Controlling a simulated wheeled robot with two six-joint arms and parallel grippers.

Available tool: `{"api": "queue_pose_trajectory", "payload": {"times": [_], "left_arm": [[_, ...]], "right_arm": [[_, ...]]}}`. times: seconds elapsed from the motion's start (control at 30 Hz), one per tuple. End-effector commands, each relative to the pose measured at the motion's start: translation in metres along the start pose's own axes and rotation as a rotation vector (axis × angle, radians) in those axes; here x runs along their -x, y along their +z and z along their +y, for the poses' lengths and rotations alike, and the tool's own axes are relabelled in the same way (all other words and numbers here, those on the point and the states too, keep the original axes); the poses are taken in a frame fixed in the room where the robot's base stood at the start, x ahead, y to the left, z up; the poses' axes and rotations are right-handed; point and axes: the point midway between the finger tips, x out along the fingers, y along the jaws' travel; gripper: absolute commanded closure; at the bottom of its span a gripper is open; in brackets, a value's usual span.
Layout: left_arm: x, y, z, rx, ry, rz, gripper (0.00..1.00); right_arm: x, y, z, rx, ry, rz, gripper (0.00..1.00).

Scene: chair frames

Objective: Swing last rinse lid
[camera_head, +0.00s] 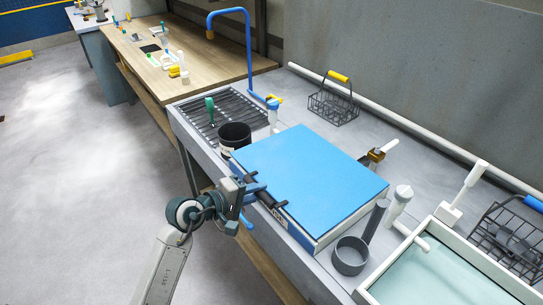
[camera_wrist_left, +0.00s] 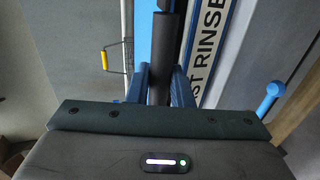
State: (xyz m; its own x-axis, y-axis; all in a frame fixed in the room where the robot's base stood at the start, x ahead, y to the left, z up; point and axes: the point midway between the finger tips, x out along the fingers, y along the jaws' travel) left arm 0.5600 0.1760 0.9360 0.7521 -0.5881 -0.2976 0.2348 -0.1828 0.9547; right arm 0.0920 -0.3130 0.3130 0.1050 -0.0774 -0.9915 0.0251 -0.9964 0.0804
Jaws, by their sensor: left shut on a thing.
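The blue lid (camera_head: 305,172) lies flat over a white-sided basin in the middle of the bench. A dark bar handle (camera_head: 272,201) sits at its front edge, above a partly hidden label. My left gripper (camera_head: 262,193) reaches in from the front and is shut on this handle. In the left wrist view, the dark handle (camera_wrist_left: 166,45) stands between the two blue fingers (camera_wrist_left: 162,88). The label (camera_wrist_left: 212,45) beside it shows "ST RINSE". The inside of the basin is hidden by the lid. My right gripper is not in view.
A dark pot (camera_head: 235,136) stands close left of the lid. A grey dipper (camera_head: 351,256) and a white-capped post (camera_head: 400,200) stand at its right, before an open water basin (camera_head: 440,275). A wire basket (camera_head: 333,105) is behind. A blue lever (camera_head: 246,222) is below the front edge.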

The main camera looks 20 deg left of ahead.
Motion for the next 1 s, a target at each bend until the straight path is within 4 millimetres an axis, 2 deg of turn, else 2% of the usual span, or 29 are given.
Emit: {"api": "queue_pose_trajectory", "payload": {"times": [0.03,0.5,0.87,1.0], "left_arm": [[0.002,0.0,0.013,-0.002,0.007,0.001,1.0],[0.009,0.0,0.063,-0.001,0.007,0.001,1.0],[0.009,0.0,0.065,-0.001,0.006,0.001,1.0],[0.009,0.0,0.075,-0.002,0.007,0.002,1.0]], "right_arm": [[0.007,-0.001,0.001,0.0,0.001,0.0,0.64],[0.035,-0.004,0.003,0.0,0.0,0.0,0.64],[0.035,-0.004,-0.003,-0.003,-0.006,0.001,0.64],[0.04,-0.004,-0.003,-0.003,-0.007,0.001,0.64]]}}
